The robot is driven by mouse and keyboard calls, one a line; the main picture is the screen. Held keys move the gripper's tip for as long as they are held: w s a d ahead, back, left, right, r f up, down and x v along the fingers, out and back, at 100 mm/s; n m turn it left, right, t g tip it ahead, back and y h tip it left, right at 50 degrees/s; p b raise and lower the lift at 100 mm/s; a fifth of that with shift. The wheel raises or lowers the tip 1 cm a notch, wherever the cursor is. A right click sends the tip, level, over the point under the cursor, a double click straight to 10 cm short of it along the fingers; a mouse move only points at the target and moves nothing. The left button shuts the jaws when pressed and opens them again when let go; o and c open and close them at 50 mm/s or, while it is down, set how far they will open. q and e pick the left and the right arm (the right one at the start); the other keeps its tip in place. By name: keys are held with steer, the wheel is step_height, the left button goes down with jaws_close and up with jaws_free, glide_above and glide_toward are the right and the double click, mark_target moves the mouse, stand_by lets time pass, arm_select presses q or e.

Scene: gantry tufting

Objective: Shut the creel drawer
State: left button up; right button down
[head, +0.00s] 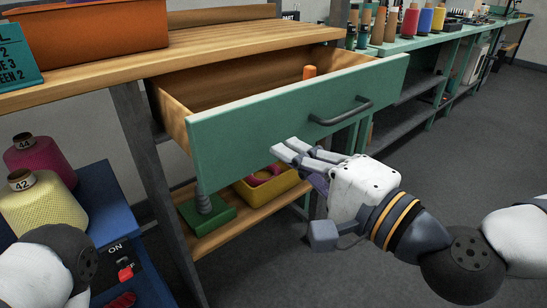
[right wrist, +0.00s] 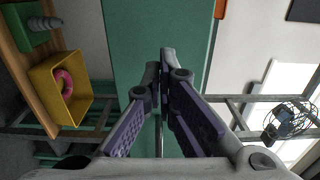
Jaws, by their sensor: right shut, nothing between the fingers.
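The creel drawer (head: 285,118) stands open, pulled out from under the wooden tabletop. It has a green front, wooden sides and a dark bar handle (head: 341,111). An orange cylinder (head: 309,72) stands inside it. My right gripper (head: 284,148) is shut and empty, at the drawer front, below and left of the handle. In the right wrist view the closed fingertips (right wrist: 162,62) point at the green drawer front (right wrist: 132,45); I cannot tell whether they touch it. My left gripper is not in view; only part of my left arm shows at bottom left.
Below the drawer a shelf holds a yellow bin (head: 268,186) and a green block (head: 207,212). An orange bin (head: 85,35) sits on the tabletop. Yarn cones (head: 42,203) stand at left. The grey floor at right is open.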

mark_target(262, 136)
steer(key=p+x, duration=0.1)
steer(key=x, duration=0.2)
steer(key=shift+w+a+r, duration=0.1)
steer(key=shift+w+a, duration=0.1)
steer(key=shift+a, duration=0.05)
steer(key=shift+w+a, duration=0.1)
steer(key=shift+w, duration=0.05)
